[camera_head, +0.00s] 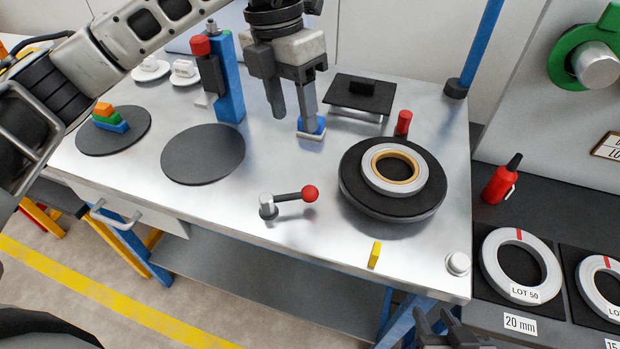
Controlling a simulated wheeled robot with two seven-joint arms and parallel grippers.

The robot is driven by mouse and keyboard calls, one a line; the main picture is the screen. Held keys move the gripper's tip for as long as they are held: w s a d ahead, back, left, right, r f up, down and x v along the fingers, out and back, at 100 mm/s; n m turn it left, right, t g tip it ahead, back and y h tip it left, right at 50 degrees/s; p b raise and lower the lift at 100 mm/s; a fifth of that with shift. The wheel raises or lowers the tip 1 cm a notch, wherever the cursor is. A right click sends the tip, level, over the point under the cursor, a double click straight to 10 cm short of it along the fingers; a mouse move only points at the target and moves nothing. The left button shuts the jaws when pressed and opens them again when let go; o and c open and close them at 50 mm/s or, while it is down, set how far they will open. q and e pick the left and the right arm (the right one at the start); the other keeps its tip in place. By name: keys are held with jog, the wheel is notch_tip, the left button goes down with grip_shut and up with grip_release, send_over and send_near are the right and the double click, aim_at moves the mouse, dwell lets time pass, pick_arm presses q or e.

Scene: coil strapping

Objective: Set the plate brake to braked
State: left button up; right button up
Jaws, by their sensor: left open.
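A lever with a red ball knob (310,193) stands on the steel bench on a short grey post (268,206). Its black arm points right, toward the round black plate (364,205). I take this lever to be the plate brake, but no label shows. A pale ring with a tan inner band (423,172) lies on the plate. My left gripper (292,118) is open and empty, pointing down above the back of the bench, behind the lever and left of the plate. My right gripper (439,328) shows only partly at the bottom edge, with its opening unclear.
A red cylinder (404,122) stands behind the plate. A blue post with a red knob (228,80) and a blue-based block (312,128) are near my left gripper. A yellow tab (375,254) stands at the front. The bench around the lever is clear.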

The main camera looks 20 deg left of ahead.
aim_at(308, 187)
pick_arm(q)
jog(key=d+f, duration=0.1)
jog(key=f, duration=0.4)
jog(key=s+d+f, duration=0.1)
jog(key=f, duration=0.8)
jog(key=shift+s+d+f+p, duration=0.25)
jog(key=shift+d+f+p, duration=0.15)
grip_shut()
jog(key=shift+a, duration=0.1)
